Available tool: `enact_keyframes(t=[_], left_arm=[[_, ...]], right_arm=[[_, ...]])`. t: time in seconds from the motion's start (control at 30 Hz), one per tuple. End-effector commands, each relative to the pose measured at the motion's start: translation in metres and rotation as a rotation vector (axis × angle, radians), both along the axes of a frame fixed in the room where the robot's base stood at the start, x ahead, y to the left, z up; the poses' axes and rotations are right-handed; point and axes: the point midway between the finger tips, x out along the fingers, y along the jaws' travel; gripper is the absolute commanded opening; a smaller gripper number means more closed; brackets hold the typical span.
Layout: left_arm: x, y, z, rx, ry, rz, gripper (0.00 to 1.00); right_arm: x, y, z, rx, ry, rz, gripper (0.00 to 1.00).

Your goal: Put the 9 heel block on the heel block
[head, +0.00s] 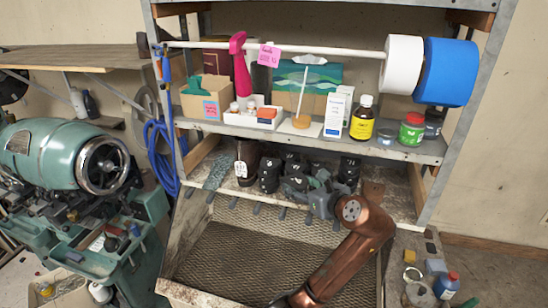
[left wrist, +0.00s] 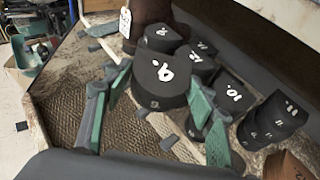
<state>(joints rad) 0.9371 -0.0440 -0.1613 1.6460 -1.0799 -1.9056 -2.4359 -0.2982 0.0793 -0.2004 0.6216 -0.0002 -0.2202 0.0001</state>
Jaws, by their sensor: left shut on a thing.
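The 9 heel block (left wrist: 160,82) is black with a white 9 on its top. It sits between the green fingers of my left gripper (left wrist: 155,112) in the left wrist view, and the gripper is shut on it. In the head view my left gripper (head: 322,198) is at the lower shelf, among the black heel blocks. Other black heel blocks stand close behind and to the right: a 10 block (left wrist: 232,95), a 12 block (left wrist: 197,55) and a stack with 11 on top (left wrist: 283,108). I cannot tell whether the 9 block touches anything beneath. My right gripper is not in view.
A brown tagged object (head: 246,165) stands left of the blocks. Below is a mesh-lined tray (head: 235,255). The shelf above (head: 310,145) holds bottles and boxes, with a rod of rolls over it. A green machine (head: 45,155) stands at the left.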

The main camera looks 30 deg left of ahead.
Motion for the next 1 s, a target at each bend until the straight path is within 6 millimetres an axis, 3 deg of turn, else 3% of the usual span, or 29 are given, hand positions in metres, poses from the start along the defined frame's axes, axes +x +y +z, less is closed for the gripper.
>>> enact_keyframes(t=[0.17,0.5,1.0], left_arm=[[0.008,0.020,0.007,0.002,0.002,0.017,0.36],[0.052,0.093,0.008,0.003,0.001,0.015,0.36],[0.088,0.147,0.008,0.003,0.001,0.011,0.36]], right_arm=[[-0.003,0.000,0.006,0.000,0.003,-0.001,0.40],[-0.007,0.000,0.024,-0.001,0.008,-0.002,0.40],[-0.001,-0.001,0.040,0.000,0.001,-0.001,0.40]])
